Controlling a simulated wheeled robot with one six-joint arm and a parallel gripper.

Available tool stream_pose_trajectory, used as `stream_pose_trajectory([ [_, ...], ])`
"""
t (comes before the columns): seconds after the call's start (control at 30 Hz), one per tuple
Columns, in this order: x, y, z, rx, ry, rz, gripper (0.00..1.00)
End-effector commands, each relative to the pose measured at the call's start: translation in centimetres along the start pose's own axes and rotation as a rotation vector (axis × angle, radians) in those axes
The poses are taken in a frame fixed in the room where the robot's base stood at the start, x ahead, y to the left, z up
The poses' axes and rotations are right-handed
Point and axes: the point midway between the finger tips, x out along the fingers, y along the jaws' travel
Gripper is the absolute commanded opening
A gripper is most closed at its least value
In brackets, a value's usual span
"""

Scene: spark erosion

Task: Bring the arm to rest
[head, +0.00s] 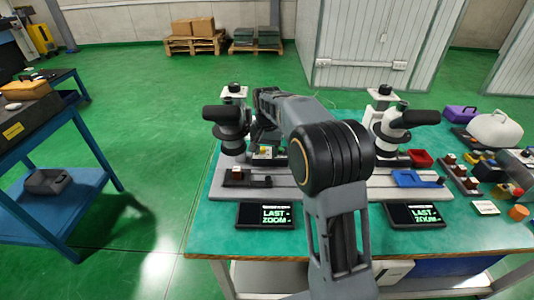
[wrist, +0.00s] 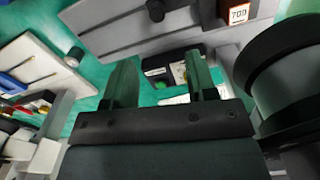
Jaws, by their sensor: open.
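My arm (head: 335,160) reaches up from the bottom of the head view and bends away over the green-topped table. In the head view its far end is hidden behind the arm's own links, close to the left microscope-like device (head: 232,118). In the wrist view my gripper (wrist: 158,80) shows two fingers set well apart. Nothing is held between them.
A second microscope-like device (head: 388,122) stands right of the arm. Two dark screens (head: 265,214) reading "LAST ZOOM" lie at the table's front. Small red and blue trays (head: 418,179) and several blocks crowd the right side. A blue cart (head: 50,190) stands left, with open green floor between.

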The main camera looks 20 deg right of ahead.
Motion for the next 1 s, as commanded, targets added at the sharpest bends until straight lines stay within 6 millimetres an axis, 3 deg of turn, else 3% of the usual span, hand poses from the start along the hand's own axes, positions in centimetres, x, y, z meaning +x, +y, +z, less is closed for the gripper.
stream_pose_trajectory([
  [0.4,-0.1,0.0,0.1,-0.001,0.001,-0.001,0.52],
  [0.57,-1.5,0.6,1.4,-0.028,0.022,-0.01,0.52],
  [0.67,-3.2,1.6,3.6,-0.071,0.052,-0.023,0.52],
  [0.8,-5.4,3.6,8.0,-0.154,0.108,-0.043,0.52],
  [1.0,-6.5,6.5,14.4,-0.274,0.191,-0.063,0.52],
])
